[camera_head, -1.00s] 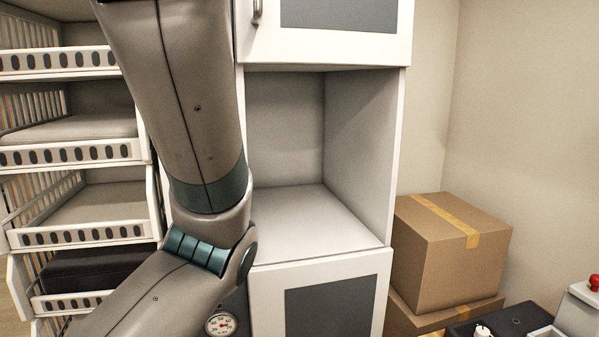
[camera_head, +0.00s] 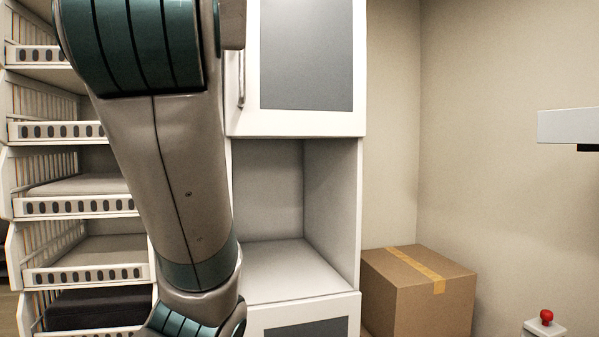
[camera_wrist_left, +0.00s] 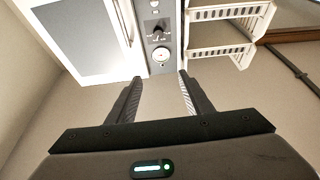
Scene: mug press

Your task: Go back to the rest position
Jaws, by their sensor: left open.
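My left arm (camera_head: 175,170) fills the left-middle of the head view, and its gripper is out of that view below. In the left wrist view my left gripper (camera_wrist_left: 158,98) is open, its two fingers apart with nothing between them. Beyond the fingertips are a white cabinet door (camera_wrist_left: 75,35) and a grey panel with a dial (camera_wrist_left: 161,53). The fingers appear clear of both. My right gripper is in neither view.
A white cabinet with an empty open niche (camera_head: 285,268) stands behind my arm. White slatted shelves (camera_head: 80,206) are at the left, one holding a dark item (camera_head: 95,309). A cardboard box (camera_head: 420,295) and a red button (camera_head: 546,316) are at the right.

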